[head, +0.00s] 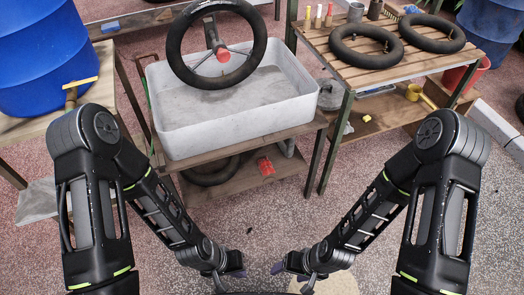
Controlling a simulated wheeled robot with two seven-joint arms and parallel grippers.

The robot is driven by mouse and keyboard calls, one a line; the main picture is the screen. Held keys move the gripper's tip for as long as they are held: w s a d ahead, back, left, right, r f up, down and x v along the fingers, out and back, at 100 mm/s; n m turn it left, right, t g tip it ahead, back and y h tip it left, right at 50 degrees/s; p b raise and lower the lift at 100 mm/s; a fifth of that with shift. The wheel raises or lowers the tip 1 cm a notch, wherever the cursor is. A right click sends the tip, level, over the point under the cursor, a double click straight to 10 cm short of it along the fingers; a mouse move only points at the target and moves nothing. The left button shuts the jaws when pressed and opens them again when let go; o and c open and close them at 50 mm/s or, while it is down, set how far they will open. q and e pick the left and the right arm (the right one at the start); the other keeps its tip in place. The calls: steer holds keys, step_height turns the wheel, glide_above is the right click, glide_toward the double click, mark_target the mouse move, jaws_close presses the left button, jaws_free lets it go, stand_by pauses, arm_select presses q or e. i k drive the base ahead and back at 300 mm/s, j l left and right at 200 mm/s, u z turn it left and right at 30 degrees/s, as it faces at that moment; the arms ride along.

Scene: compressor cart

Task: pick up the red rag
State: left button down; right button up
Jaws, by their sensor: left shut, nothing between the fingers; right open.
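A small red item (265,166), which looks like the red rag, lies on the lower wooden shelf (232,187) of the cart under the white basin. It is near the front of that shelf, right of a dark tyre. My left gripper (236,272) is low in the middle of the head view, shut and empty. My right gripper (280,268) is just right of it, open and empty. Both are nearer to me than the cart and apart from the red item. Their fingers are small and partly hidden at the bottom edge.
The white basin (235,125) stands on the cart with a wheel (176,45) upright over it. A slatted table (425,62) with two tyres stands at the right. A blue barrel (45,60) is at the left. The speckled floor before the cart is mostly clear.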

mark_target(264, 165)
steer(key=i+l+u, duration=0.15)
steer(key=l, duration=0.55)
steer(key=i+l+u, duration=0.15)
steer(key=l, duration=0.55)
steer(key=i+l+u, duration=0.1)
steer(key=l, duration=0.6)
steer(key=i+l+u, duration=0.15)
steer(key=l, duration=0.6)
steer(key=i+l+u, duration=0.15)
steer(key=l, duration=0.6)
steer(key=i, duration=0.5)
